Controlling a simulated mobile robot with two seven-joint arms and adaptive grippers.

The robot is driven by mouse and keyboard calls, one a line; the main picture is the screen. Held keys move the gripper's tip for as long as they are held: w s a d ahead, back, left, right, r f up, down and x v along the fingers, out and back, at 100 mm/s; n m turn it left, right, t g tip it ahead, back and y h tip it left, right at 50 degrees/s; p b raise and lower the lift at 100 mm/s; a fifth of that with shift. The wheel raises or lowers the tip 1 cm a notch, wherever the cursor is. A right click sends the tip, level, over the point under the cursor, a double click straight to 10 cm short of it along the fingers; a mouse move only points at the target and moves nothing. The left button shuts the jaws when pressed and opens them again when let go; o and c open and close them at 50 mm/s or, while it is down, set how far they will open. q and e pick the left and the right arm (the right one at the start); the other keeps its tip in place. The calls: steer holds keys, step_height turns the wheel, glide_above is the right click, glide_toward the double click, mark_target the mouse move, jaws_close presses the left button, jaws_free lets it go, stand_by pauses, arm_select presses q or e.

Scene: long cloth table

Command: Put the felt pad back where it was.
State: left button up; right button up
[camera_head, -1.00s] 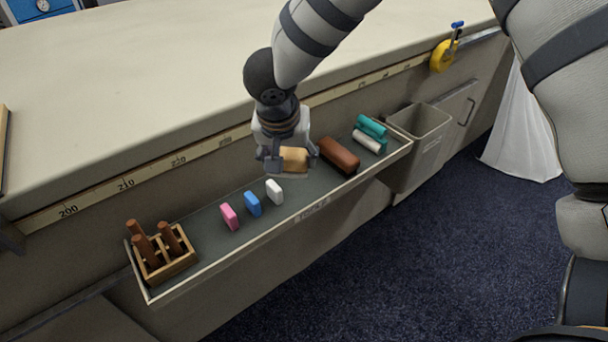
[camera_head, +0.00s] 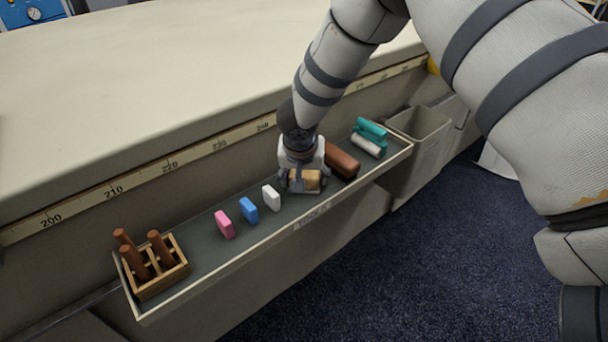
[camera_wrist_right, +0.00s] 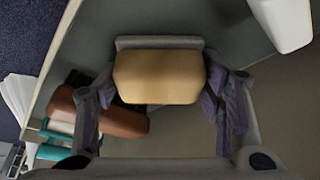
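The felt pad (camera_head: 305,180), a tan block with a grey edge below it, is between the fingers of my right gripper (camera_head: 303,184). In the right wrist view the pad (camera_wrist_right: 158,77) fills the space between the two dark fingers of the gripper (camera_wrist_right: 163,88), which close on its ends. The pad is low over the grey tray (camera_head: 205,252), in the gap between the white block (camera_head: 271,198) and the brown roll (camera_head: 342,160). I cannot tell whether its underside touches the tray floor. My left gripper is not in view.
Blue (camera_head: 248,210) and pink (camera_head: 223,224) blocks stand left of the white one. A wooden rack (camera_head: 160,270) with brown pegs is at the tray's left end. Teal and white rolls (camera_head: 368,145) lie at the right end, beside a grey bin (camera_head: 420,128).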

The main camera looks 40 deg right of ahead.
steer(key=o, duration=0.4)
steer(key=shift+r, duration=0.1)
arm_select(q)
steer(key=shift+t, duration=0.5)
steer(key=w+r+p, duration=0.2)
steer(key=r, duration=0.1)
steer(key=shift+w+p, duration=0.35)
arm_select(e)
steer(key=v, duration=1.2)
steer(key=shift+r, duration=0.1)
